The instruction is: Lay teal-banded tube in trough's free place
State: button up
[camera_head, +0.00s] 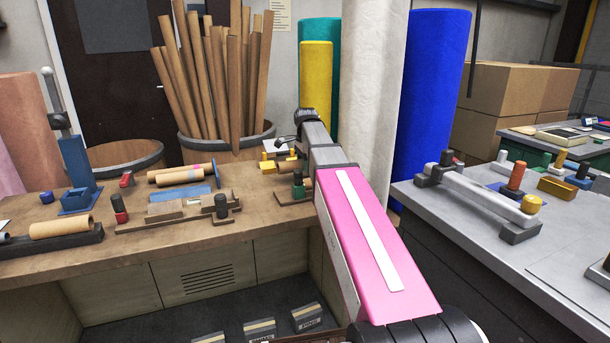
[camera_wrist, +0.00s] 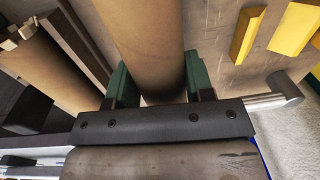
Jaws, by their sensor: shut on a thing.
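My gripper (camera_wrist: 157,82) is shut on a plain brown cardboard tube (camera_wrist: 143,38), its dark green fingers on either side of it. No teal band shows on the visible part of this tube. In the head view my pink arm reaches to the bench's right end and largely hides the gripper. A dark, low trough (camera_head: 85,241) lies at the bench's left front, with a brown tube (camera_head: 60,228) in it. The trough's left end is cut off by the picture edge. I cannot tell which part of it is free.
Two tubes (camera_head: 172,178), one with a pink band, lie mid-bench behind a wooden fixture (camera_head: 160,219). A blue stand (camera_head: 76,175) rises at the left. Yellow blocks (camera_wrist: 247,33) lie right of the held tube. Another tube (camera_wrist: 35,75) lies left of it. Bare benchtop (camera_head: 150,245) runs along the front.

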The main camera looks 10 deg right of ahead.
jog(key=shift+r, duration=1.7)
dwell(0.3)
